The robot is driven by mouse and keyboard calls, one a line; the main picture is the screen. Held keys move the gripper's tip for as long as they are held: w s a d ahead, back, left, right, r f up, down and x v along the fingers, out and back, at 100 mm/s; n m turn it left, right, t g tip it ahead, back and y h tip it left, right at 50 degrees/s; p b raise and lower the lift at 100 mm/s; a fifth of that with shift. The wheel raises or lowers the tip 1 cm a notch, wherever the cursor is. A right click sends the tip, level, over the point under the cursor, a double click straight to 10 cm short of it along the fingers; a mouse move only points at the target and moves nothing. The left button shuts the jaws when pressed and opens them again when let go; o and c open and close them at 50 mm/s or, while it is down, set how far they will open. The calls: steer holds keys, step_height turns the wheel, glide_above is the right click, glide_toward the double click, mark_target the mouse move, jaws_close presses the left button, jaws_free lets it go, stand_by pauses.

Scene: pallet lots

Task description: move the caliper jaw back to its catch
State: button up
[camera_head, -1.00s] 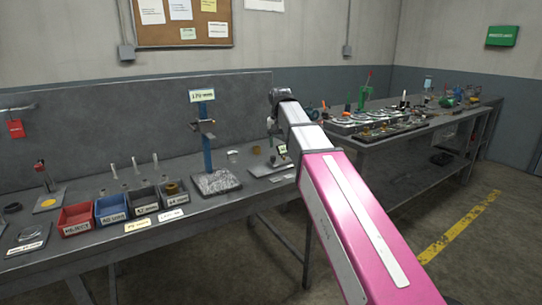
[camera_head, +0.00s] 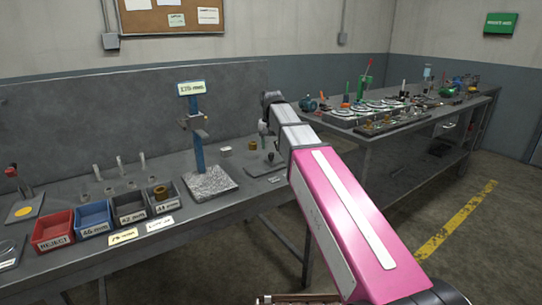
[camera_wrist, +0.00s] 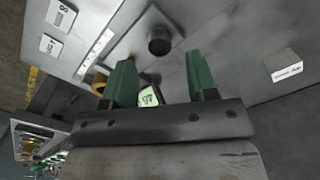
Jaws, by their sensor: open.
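My gripper (camera_wrist: 160,62) is open, with two green fingers apart and nothing held between them. In the wrist view, a dark round knob (camera_wrist: 159,42) on a grey plate shows beyond and between the fingertips, apart from them. A small lit display with digits (camera_wrist: 150,95) shows between the fingers, partly hidden by the gripper's body. In the head view, a flat fixture (camera_head: 258,167) lies on the bench below my arm's end; my arm partly hides it. I cannot tell for sure which part is the caliper jaw or its catch.
A blue post (camera_head: 198,150) with a sliding bracket stands on a speckled base left of my arm. A red bin (camera_head: 53,232), a blue bin (camera_head: 94,216) and grey bins line the bench front. A second bench (camera_head: 400,135) at right is crowded. The floor at right is clear.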

mark_target(271, 154)
steer(key=shift+f, duration=2.5)
